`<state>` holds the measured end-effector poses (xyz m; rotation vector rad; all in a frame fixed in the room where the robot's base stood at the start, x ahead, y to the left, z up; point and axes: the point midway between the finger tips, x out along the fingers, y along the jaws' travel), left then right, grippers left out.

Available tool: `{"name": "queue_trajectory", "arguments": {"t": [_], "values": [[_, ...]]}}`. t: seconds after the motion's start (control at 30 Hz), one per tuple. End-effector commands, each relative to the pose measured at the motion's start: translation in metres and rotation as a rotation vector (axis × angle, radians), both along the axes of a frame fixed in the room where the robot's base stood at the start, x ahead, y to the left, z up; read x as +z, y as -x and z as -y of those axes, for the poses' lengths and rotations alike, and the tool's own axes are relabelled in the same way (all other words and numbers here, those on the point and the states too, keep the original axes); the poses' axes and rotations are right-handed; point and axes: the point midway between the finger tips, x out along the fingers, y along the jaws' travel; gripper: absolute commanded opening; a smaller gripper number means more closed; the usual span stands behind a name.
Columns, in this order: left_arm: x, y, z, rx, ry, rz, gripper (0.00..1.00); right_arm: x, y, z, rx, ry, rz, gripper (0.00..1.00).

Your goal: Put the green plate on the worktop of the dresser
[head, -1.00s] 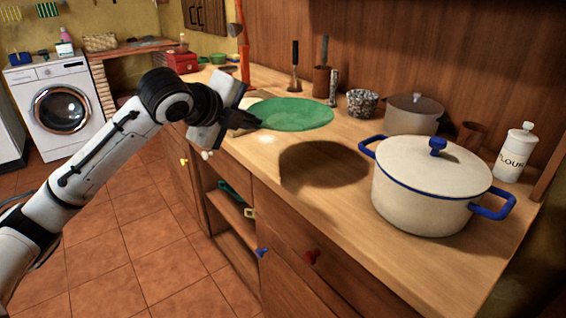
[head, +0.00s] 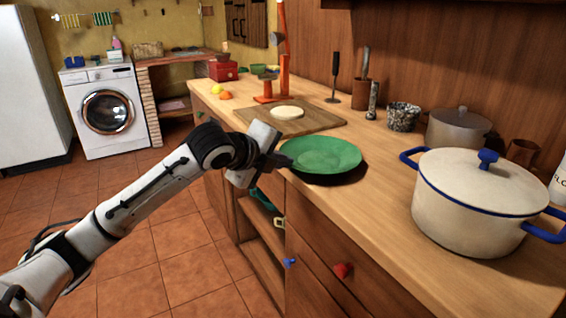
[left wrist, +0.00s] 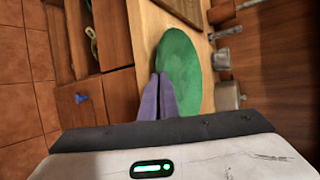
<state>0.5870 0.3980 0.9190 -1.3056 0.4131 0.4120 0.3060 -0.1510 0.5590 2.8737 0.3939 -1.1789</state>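My left gripper (head: 280,160) is shut on the near left rim of the green plate (head: 322,154). The plate is level and just above the worktop (head: 385,200) of the wooden dresser (head: 310,230), with its shadow close below it; I cannot tell whether any part touches. In the left wrist view the two fingers (left wrist: 157,98) are together at the edge of the green plate (left wrist: 180,70). My right gripper is not in view.
A white pot with blue handles (head: 470,205) stands on the right of the worktop. A cutting board (head: 325,118) with a round pale piece of dough (head: 287,112) lies behind the plate. A speckled cup (head: 403,116) and a grey pot (head: 458,128) stand along the back.

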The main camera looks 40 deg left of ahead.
Motion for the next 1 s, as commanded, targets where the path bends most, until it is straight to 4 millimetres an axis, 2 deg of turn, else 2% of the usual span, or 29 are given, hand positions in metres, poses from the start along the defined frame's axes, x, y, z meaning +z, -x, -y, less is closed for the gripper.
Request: {"name": "queue_trajectory", "arguments": {"t": [0.13, 0.2, 0.27, 0.63, 0.77, 1.0], "values": [[0.000, 0.000, 0.000, 0.000, 0.000, 0.004, 0.00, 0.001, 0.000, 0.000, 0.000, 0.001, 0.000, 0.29], [-0.001, 0.000, 0.000, 0.000, 0.000, -0.001, 0.13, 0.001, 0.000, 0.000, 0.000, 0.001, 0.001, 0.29], [-0.001, 0.000, 0.000, 0.000, 0.000, -0.001, 0.20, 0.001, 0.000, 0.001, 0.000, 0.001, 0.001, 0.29], [0.003, 0.003, 0.000, 0.000, -0.001, 0.001, 0.20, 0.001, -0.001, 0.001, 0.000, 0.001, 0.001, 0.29], [0.013, 0.019, 0.000, 0.000, -0.004, 0.000, 0.20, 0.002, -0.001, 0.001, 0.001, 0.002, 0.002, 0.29], [0.037, 0.065, 0.003, 0.001, -0.005, -0.003, 0.20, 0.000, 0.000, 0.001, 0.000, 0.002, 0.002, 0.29]]}}
